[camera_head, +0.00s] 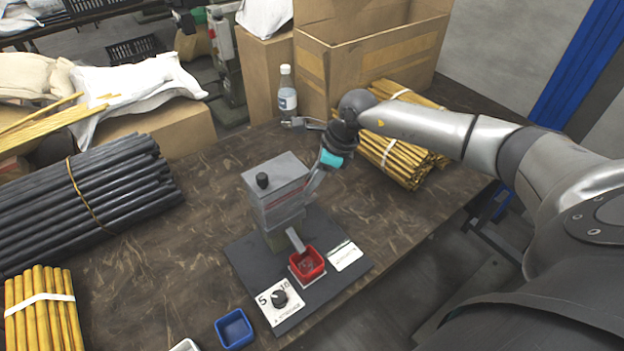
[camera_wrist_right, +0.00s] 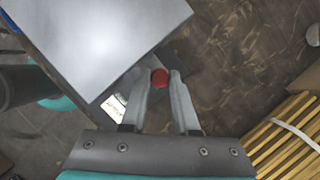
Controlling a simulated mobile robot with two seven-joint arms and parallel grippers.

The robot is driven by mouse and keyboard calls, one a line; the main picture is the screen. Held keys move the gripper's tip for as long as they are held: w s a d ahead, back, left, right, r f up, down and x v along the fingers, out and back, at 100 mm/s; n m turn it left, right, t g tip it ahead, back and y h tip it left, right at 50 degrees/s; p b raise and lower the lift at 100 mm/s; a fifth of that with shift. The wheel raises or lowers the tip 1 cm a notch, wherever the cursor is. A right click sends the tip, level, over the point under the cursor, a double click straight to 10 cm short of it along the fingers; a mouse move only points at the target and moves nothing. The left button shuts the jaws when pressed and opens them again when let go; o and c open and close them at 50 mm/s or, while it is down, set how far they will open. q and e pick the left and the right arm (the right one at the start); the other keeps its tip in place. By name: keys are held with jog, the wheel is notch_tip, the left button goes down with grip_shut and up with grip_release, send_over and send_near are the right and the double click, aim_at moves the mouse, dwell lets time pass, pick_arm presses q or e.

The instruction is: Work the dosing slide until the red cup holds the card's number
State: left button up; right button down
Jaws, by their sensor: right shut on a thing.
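The grey dosing box (camera_head: 277,190) with a black knob on top stands on a dark base plate (camera_head: 245,258). Its chute slopes down to the red cup (camera_head: 308,264), which seems to hold some small grey pieces; I cannot count them. A white card (camera_head: 345,256) lies right of the cup; its writing is too small to read. A dial (camera_head: 280,297) marked 5 and 10 is at the plate's front. My right gripper (camera_head: 314,184) is at the box's right side. In the wrist view its fingers are shut on a red knob (camera_wrist_right: 159,77) beside the box. My left gripper is out of view.
A blue cup (camera_head: 234,328) stands front left of the plate. Bundles of yellow rods (camera_head: 402,160) lie under my right forearm, black rods (camera_head: 85,200) at left. A bottle (camera_head: 287,92) and cardboard box (camera_head: 375,55) stand behind.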

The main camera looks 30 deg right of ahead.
dwell(0.8)
jog(key=d+b, duration=0.1)
jog(key=d, duration=0.3)
jog(key=shift+w+r+b, duration=0.1)
jog(key=shift+w+b, duration=0.05)
jog(key=shift+b, duration=0.2)
jog(key=c, duration=0.9)
grip_release()
jog(key=shift+d, duration=0.1)
